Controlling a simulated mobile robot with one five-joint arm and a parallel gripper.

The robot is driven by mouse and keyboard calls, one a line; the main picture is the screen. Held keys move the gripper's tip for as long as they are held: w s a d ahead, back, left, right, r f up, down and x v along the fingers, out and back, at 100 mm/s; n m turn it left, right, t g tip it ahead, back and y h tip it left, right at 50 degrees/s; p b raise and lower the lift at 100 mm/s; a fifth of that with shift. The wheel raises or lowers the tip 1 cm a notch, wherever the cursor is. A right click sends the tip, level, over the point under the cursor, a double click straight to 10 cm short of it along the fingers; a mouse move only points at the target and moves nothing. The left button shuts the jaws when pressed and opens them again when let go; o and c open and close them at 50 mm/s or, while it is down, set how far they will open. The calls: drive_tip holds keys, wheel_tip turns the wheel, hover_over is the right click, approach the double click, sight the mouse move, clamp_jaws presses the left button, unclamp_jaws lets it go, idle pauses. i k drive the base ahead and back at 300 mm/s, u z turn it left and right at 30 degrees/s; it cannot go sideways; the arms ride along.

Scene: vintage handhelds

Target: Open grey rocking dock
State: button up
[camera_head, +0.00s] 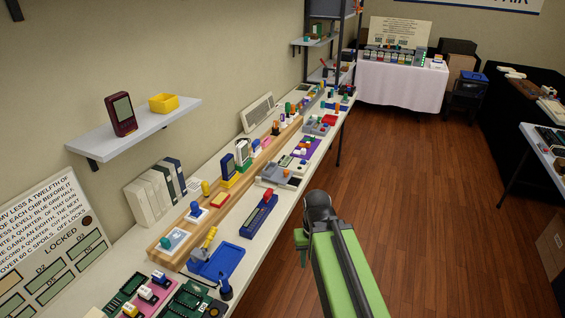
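A grey device that looks like the grey rocking dock (275,174) sits near the front edge of the long white table, mid-length. It is small in view, and I cannot tell whether it is open or shut. Another grey item (318,126) lies farther along the table, so which one is the dock is not certain. My gripper (301,246), at the end of my green arm, is off the table's front edge, nearer the camera than the grey device and apart from it. Its fingers are mostly hidden, and nothing is seen held.
A blue handheld (259,216) and a blue tray (217,262) lie nearer on the table. A wooden rack (219,208) with several handhelds runs along it. A wall shelf (139,131) juts out at left. The wooden floor (404,180) at right is clear.

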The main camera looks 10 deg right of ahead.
sight(272, 172)
drive_tip(key=i, duration=1)
drive_tip(key=u, duration=0.35)
drive_tip(key=k, duration=1.3)
drive_tip(key=u, duration=0.15)
drive_tip(key=i, duration=0.4)
drive_tip(key=z, duration=0.5)
drive_tip(key=i, duration=1.55)
drive_tip(key=u, duration=0.4)
